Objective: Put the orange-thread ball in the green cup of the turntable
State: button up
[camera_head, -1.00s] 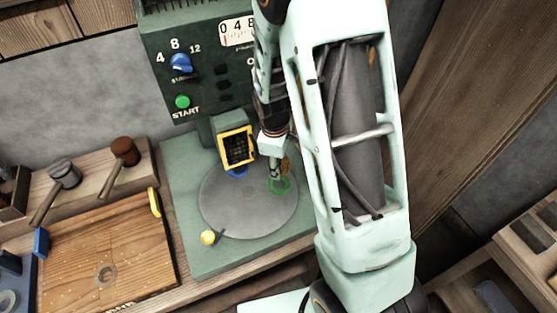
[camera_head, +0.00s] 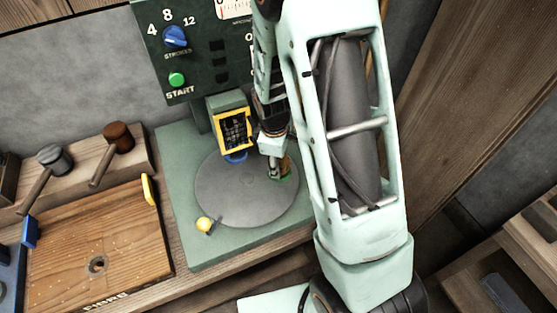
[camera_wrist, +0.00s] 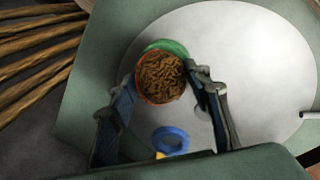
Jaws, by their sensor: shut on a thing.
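The orange-thread ball (camera_wrist: 162,80) is a brown, stringy ball with an orange edge, held between the two fingers of my gripper (camera_wrist: 161,78). The green cup (camera_wrist: 168,46) shows as a green rim behind the ball in the wrist view; the ball hides most of it. I cannot tell how far the ball is inside the cup. In the head view, my gripper (camera_head: 276,172) is low over the right side of the grey turntable (camera_head: 228,198), with the ball (camera_head: 286,166) and a bit of green rim beside it.
A blue cup (camera_wrist: 170,139) sits on the turntable near the yellow-framed opening (camera_head: 234,131) of the green machine (camera_head: 196,80). A wooden board (camera_head: 100,245) and two mallets lie to the left.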

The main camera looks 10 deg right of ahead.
jog(key=shift+f, duration=0.15)
jog(key=o, duration=1.3)
notch_tip(320, 180, up, 12)
jog(key=s+a, duration=0.1)
jog(key=s, duration=0.1)
jog(key=shift+f, duration=0.1)
jog(key=shift+s, duration=0.1)
